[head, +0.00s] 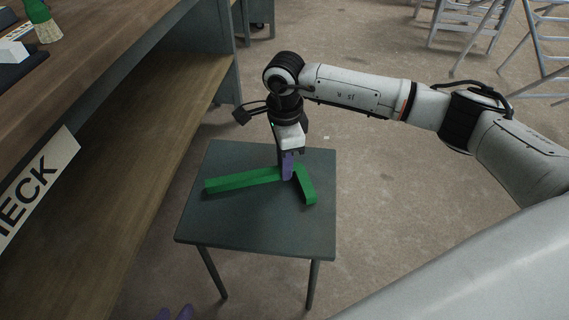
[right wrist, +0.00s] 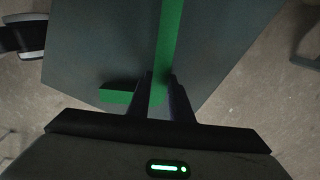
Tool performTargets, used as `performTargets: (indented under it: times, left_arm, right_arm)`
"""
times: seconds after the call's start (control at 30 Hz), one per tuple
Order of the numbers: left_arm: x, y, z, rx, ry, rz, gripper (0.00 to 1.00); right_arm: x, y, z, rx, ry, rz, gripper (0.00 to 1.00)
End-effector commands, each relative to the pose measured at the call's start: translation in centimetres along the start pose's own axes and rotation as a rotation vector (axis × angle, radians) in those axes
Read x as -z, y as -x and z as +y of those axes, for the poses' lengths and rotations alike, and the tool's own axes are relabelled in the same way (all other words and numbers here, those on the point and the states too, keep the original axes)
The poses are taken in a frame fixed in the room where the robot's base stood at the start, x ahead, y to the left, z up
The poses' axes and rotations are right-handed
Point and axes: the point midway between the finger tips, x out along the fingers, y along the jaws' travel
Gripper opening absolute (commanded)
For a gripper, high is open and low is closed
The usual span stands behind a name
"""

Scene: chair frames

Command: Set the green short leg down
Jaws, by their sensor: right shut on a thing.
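The green short leg (head: 243,179) is at the small dark table, with a long arm running left and a short arm (head: 307,188) running toward the lower right. The corner is hidden by my right gripper (head: 288,172), so I cannot tell if both arms are one piece. My right gripper points down and is shut on the green leg near this corner. In the right wrist view the long arm (right wrist: 169,40) runs up from between the fingers, with the short arm (right wrist: 116,93) to the left. Contact with the top is unclear. My left gripper (head: 174,313) shows only its spread purple fingertips.
The dark table (head: 265,230) has bare top in front of the leg. Metal chair frames (head: 490,30) stand at the back right.

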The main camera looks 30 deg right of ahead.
Motion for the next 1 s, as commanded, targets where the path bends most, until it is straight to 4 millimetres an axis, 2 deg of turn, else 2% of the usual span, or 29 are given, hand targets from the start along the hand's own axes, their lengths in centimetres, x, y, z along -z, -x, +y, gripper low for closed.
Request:
performTargets:
  times: [0.2, 0.23, 0.3, 0.33, 0.57, 0.7, 0.8, 0.87, 1.0]
  left_arm:
    - [-0.2, -0.2, 0.0, -0.004, -0.003, -0.006, 0.31]
    - [-0.1, -0.2, 0.1, -0.004, -0.003, -0.007, 0.31]
    - [-0.1, -0.1, 0.1, -0.004, -0.003, -0.008, 0.31]
    - [-0.1, -0.1, 0.1, -0.004, -0.003, -0.008, 0.31]
    - [-0.1, -0.1, 0.1, -0.004, -0.003, -0.007, 0.31]
    - [0.5, 0.2, 0.1, 0.0, -0.001, 0.006, 0.31]
    - [0.8, 0.5, 0.0, 0.005, 0.003, 0.02, 0.31]
    - [0.2, 0.8, -0.2, 0.015, 0.016, 0.02, 0.31]
    - [0.3, 1.5, -0.5, 0.031, 0.026, 0.043, 0.31]
  right_arm:
    - [-0.1, -0.3, 0.0, 0.001, 0.0, -0.002, 0.0]
    - [0.0, -0.3, 0.0, 0.0, 0.0, 0.0, 0.24]
    - [0.0, -0.2, 0.0, 0.0, 0.0, 0.0, 0.36]
    - [0.0, -0.3, 0.0, 0.0, 0.0, 0.0, 0.38]
    - [0.0, -0.2, 0.0, 0.0, 0.0, 0.0, 0.38]
    - [0.0, 0.5, 0.0, 0.001, 0.0, -0.001, 0.38]
    - [-0.1, 2.0, -0.1, 0.003, 0.0, -0.002, 0.38]
    - [0.0, 3.2, -0.1, 0.002, 0.0, -0.001, 0.38]
    - [0.0, 6.4, -0.1, 0.003, 0.0, -0.002, 0.38]
